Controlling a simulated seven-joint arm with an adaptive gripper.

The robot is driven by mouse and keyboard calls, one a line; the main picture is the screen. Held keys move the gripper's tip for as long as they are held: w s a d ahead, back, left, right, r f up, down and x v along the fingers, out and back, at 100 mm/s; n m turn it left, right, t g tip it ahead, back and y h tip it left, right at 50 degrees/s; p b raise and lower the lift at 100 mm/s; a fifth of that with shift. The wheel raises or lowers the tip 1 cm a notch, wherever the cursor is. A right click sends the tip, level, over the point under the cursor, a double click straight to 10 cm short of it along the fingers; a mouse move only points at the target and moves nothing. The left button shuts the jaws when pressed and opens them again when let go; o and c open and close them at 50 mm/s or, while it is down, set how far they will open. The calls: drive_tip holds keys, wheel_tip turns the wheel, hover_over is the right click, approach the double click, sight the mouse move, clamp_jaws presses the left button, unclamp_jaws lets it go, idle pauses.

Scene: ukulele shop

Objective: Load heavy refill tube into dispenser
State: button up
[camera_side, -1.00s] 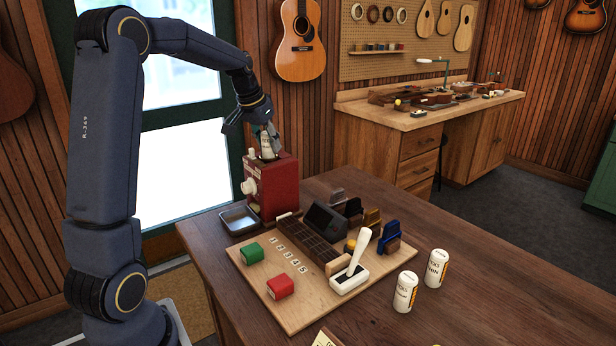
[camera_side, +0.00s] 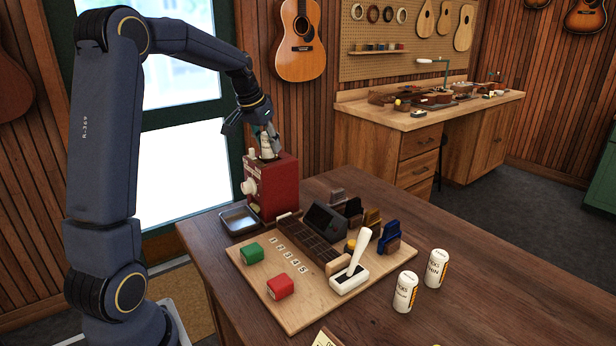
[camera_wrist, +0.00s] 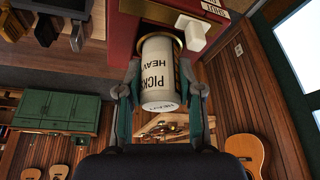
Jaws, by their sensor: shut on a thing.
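My gripper (camera_side: 266,134) is at the top of the red dispenser (camera_side: 279,186), shut on a white refill tube (camera_side: 268,152). In the wrist view the tube (camera_wrist: 159,75) reads "PICKS HEAVY" and sits between both fingers. Its far end is at the round brass-rimmed opening of the dispenser (camera_wrist: 122,38); how deep it sits inside is hard to tell. In the side view the tube stands roughly upright above the dispenser. Two other white tubes stand upright on the table at the right, a nearer one (camera_side: 405,292) and a farther one (camera_side: 436,268).
A metal tray (camera_side: 239,219) sits in front of the dispenser. A wooden board (camera_side: 262,294) holds a green block (camera_side: 251,253), a red block (camera_side: 280,287), a white lever (camera_side: 356,259), a dark display (camera_side: 324,221) and several coloured holders.

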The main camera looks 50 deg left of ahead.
drive_tip(key=shift+f, duration=0.55)
idle(0.4)
drive_tip(key=o, duration=0.9)
drive_tip(key=shift+c, duration=0.2)
drive_tip(key=v, duration=1.1)
